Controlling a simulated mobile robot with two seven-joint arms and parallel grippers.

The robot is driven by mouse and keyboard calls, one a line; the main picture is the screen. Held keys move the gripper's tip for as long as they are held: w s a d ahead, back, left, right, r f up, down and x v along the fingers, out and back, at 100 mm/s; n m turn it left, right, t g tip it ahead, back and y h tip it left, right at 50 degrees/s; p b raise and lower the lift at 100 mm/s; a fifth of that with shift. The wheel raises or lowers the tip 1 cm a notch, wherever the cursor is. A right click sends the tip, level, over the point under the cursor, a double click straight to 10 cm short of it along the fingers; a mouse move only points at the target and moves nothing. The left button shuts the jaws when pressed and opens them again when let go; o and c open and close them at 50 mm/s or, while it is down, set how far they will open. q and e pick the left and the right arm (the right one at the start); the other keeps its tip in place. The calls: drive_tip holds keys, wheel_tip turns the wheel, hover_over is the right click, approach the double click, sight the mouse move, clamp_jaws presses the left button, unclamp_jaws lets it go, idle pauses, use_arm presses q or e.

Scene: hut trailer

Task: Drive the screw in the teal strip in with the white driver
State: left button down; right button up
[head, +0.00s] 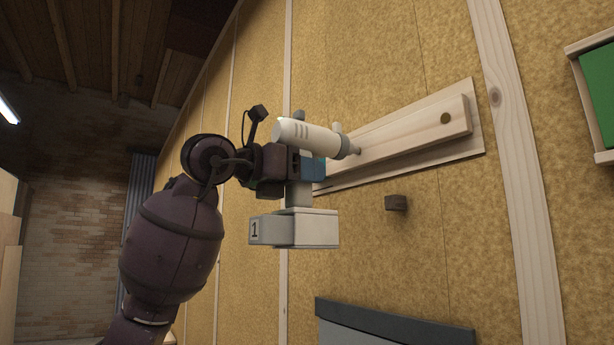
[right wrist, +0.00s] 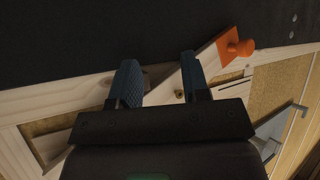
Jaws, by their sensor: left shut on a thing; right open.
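I see no screw there, and no strip that is clearly teal. My right gripper (right wrist: 159,68) shows in the right wrist view, open and empty. A small brass-coloured round thing (right wrist: 179,95) shows between its fingers, on or near pale wood.
A dark peg (head: 396,202) sticks out below the strip. A green panel in a wooden frame (head: 592,48) is at the right. A dark-rimmed grey thing (head: 395,327) is at the bottom.

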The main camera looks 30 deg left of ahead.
use_arm(q)
drive_tip(key=shift+b+v, duration=0.45)
drive_tip(key=shift+v, duration=0.9)
drive_tip(key=shift+w+a, duration=0.1)
drive_tip(key=shift+a, duration=0.4)
drive_tip(key=a, duration=0.7)
drive_tip(key=shift+r, duration=0.1)
